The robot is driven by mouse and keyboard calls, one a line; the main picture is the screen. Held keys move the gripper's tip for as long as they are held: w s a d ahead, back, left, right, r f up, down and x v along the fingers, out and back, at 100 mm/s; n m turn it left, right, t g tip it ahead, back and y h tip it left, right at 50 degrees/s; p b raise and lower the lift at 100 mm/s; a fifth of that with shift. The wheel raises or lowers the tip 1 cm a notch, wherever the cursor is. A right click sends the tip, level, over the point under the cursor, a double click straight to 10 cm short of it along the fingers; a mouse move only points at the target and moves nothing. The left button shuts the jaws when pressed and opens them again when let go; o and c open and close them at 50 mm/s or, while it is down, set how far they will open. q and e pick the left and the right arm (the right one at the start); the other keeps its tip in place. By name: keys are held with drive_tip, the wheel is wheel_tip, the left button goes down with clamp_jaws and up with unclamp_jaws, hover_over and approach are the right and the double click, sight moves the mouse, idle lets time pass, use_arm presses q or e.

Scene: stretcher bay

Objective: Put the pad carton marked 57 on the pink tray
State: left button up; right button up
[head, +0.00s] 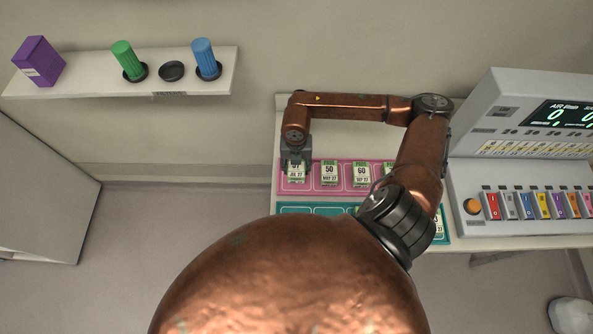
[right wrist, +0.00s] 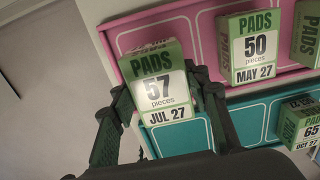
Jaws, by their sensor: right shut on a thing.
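The pad carton marked 57 (right wrist: 158,85) is green and white and reads "JUL 27". My right gripper (right wrist: 165,105) is shut on it, one finger on each side. In the head view my right gripper (head: 296,158) and the carton (head: 296,173) are at the left end of the pink tray (head: 312,188). I cannot tell whether the carton touches the tray. The pink tray also shows behind the carton in the right wrist view (right wrist: 205,40). My left gripper is not in view.
Cartons marked 50 (head: 329,173) and 60 (head: 361,174) stand on the pink tray to the right. A teal tray (head: 290,208) lies in front. A monitor console (head: 520,190) stands at right. A wall shelf (head: 120,88) holds a purple box and green and blue cylinders.

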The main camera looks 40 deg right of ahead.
sight(296, 171)
wheel_tip(296, 171, down, 3)
drive_tip(key=shift+d+p, duration=0.1)
drive_tip(key=shift+p, duration=0.45)
drive_tip(key=shift+w+f, duration=0.1)
drive_tip(key=shift+f, duration=0.1)
drive_tip(key=shift+f, duration=0.1)
drive_tip(key=o, duration=0.8)
drive_tip(key=shift+f, duration=0.1)
drive_tip(key=o, duration=0.5)
